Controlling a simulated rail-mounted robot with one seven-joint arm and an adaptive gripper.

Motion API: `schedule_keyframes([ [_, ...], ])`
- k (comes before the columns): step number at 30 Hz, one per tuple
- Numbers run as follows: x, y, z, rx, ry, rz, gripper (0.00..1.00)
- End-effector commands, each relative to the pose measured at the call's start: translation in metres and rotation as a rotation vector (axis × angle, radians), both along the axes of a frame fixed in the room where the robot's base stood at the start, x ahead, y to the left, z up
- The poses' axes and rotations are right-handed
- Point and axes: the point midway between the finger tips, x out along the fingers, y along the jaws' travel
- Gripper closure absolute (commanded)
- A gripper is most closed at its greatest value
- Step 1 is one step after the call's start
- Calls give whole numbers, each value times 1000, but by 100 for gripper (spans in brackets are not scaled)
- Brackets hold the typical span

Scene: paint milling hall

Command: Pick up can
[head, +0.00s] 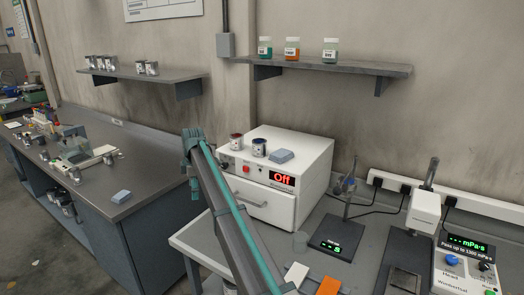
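Several small metal cans are in the head view, and I cannot tell which one the task means. More cans (146,68) stand on the left wall shelf, and others (75,175) on the left bench. My teal and grey arm (232,215) rises from the bottom edge, passing in front of the oven's left side.
The white oven (285,180) reads "Off"; a blue block (281,156) lies on it. A scale (336,237), viscometer (424,212) and control box (466,262) crowd the right bench. White (297,275) and orange (328,286) cards lie in front. Jars (292,48) stand on the right shelf.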

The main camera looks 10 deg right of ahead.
Motion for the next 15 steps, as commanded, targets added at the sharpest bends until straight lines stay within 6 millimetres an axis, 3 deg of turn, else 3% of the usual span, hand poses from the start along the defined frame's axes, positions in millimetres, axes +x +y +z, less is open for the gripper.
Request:
schedule_keyframes([
  [1,27,-37,43,-13,-10,36,10],
  [6,56,-139,146,-56,-14,175,10],
  [9,60,-186,189,-73,-9,233,10],
  [12,60,-220,219,-84,-2,272,10],
  [15,58,-242,237,-91,4,297,10],
])
